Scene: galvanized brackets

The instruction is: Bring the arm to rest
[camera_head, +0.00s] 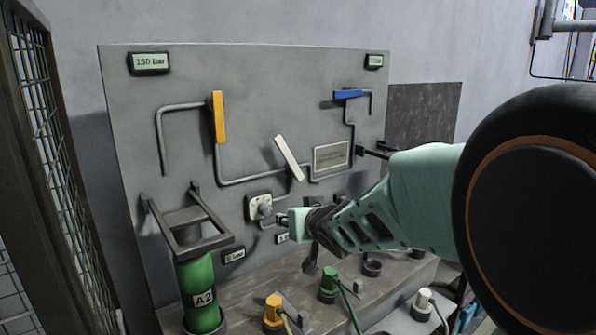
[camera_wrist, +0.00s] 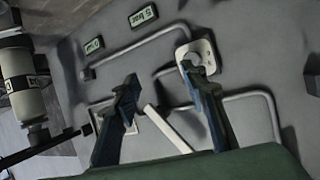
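My teal arm reaches in from the right and hides part of the panel. In the wrist view, the two dark fingers of my gripper (camera_wrist: 160,86) stand well apart with nothing held between them. A white lever (camera_wrist: 167,130) shows behind the gap between the fingers. It also shows tilted on the panel in the head view (camera_head: 289,158). The knob's plate (camera_wrist: 195,54) is beyond the right finger.
A yellow lever (camera_head: 218,117) and a blue lever (camera_head: 348,94) sit on the panel's pipes. A green cylinder (camera_head: 201,290) stands in a bracket at lower left. Yellow (camera_head: 273,312) and green (camera_head: 329,284) connectors stand on the ledge. A mesh fence (camera_head: 50,160) edges the left.

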